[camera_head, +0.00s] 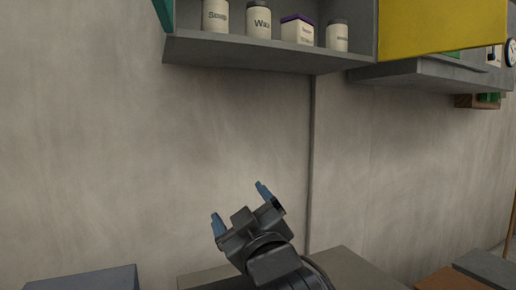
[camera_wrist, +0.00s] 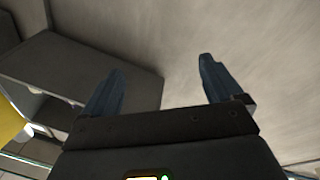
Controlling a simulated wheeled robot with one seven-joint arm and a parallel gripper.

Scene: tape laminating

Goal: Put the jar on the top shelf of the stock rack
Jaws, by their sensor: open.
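My gripper (camera_head: 240,208) is open and empty, with its two blue fingers apart. It is raised in front of the bare wall, below and in front of a grey wall shelf. It also shows in the wrist view (camera_wrist: 158,85). Several cream containers with dark lids stand on the shelf, among them one labelled "Wax" (camera_head: 258,22), one at the left (camera_head: 215,15) and one at the right (camera_head: 337,37). I cannot tell which, if any, is the task's jar. I cannot tell whether this shelf belongs to the stock rack.
The grey wall shelf (camera_head: 260,52) overhangs at the top. A yellow panel (camera_head: 440,25) and a second grey shelf (camera_head: 425,76) are to its right. Flat grey surfaces (camera_head: 85,280) lie along the bottom. The wall between is clear.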

